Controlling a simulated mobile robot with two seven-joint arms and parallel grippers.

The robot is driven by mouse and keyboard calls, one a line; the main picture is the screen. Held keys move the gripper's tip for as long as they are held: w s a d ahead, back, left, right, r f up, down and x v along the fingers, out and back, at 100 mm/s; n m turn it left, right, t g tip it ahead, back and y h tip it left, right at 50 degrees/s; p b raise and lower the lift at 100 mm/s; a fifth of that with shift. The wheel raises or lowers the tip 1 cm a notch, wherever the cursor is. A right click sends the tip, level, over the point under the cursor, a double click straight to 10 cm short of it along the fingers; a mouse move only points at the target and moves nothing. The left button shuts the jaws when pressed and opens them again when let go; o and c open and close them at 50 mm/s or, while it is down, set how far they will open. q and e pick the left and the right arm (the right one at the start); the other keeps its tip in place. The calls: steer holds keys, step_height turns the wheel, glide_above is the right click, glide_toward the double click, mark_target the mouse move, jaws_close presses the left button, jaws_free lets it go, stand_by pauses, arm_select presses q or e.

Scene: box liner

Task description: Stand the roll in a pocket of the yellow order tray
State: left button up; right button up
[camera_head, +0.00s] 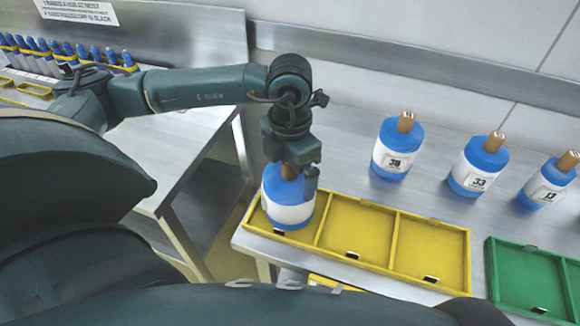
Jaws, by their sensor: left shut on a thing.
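My left gripper (297,175) is shut on the top of a blue roll (288,207) with a white band and a brown core. The roll is upright at the left pocket of the yellow order tray (383,226). The gripper covers its upper part, and I cannot tell whether its base touches the pocket floor. The middle and right pockets of the tray are empty. My right gripper is not in view.
Three more blue rolls stand on the steel table behind: one marked 30 (392,158), one marked 33 (474,172), and another (546,186) at the right. A green tray (530,282) lies right of the yellow one. Blue bottles (97,54) stand on the left bench.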

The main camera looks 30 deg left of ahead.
arm_select(q)
steer(key=shift+r, duration=0.1)
steer(key=o, duration=1.7)
steer(key=shift+f, duration=0.2)
step_height(320, 180, up, 12)
steer(key=shift+r+b, duration=0.2)
steer(key=shift+b, duration=0.25)
